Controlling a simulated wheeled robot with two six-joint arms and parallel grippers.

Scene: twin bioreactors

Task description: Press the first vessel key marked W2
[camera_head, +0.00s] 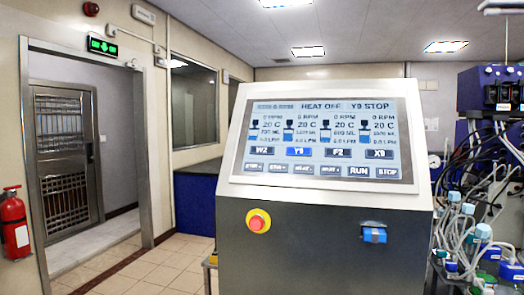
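The control panel's touchscreen (322,139) faces me on a tilted white-framed console. The key marked W2 (260,149) is at the left end of a row of vessel keys. To its right are the keys Y9 (300,151), P2 (338,153) and X9 (379,154). The Y9 key is brighter blue than the dark others. The header reads HEAT OFF and Y9 STOP. Each vessel column shows 0 RPM and 20 C. Neither of my grippers is in view.
A red emergency stop button (257,221) on a yellow base and a blue latch (374,235) are on the console front. Bioreactor tubing and bottles (482,232) crowd the right. A doorway (85,160) and fire extinguisher (14,225) are left. Tiled floor (160,267) is clear.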

